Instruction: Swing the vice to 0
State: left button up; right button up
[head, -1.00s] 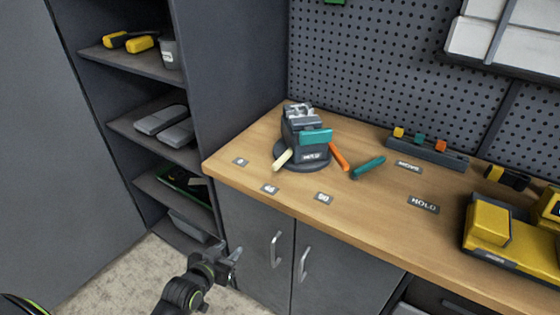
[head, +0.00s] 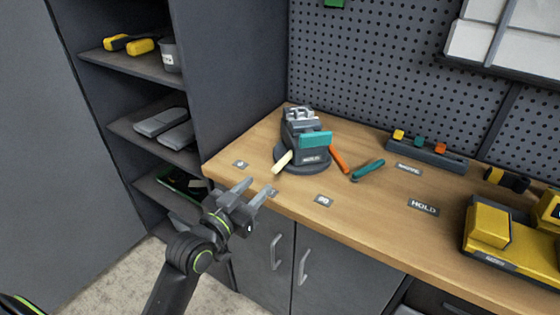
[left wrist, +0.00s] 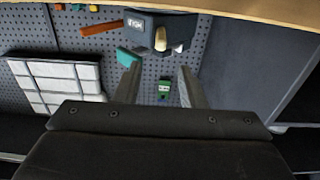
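The vice (head: 305,135) stands on a round dark base near the back left of the workbench. It has a grey jaw on top, a teal block, a label at its front, a cream handle (head: 283,161) toward the front left and an orange handle (head: 339,158) at the right. The label 0 (head: 240,164) lies left of it and the label 90 (head: 323,200) in front; the label between them is mostly hidden by my gripper. My left gripper (head: 254,191) is open and empty at the bench's front edge, short of the cream handle. In the left wrist view the vice (left wrist: 160,30) appears upside down beyond the fingers. My right gripper is not in view.
A teal handle-like piece (head: 368,169) lies right of the vice. A rack with coloured pegs (head: 427,153), a HOLD label (head: 423,207) and a yellow machine (head: 500,235) are further right. A shelf unit (head: 135,65) stands at the left.

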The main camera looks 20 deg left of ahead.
aim_at(274, 169)
pick_arm(q)
jog(key=p+x, duration=0.1)
jog(key=x, duration=1)
grip_shut()
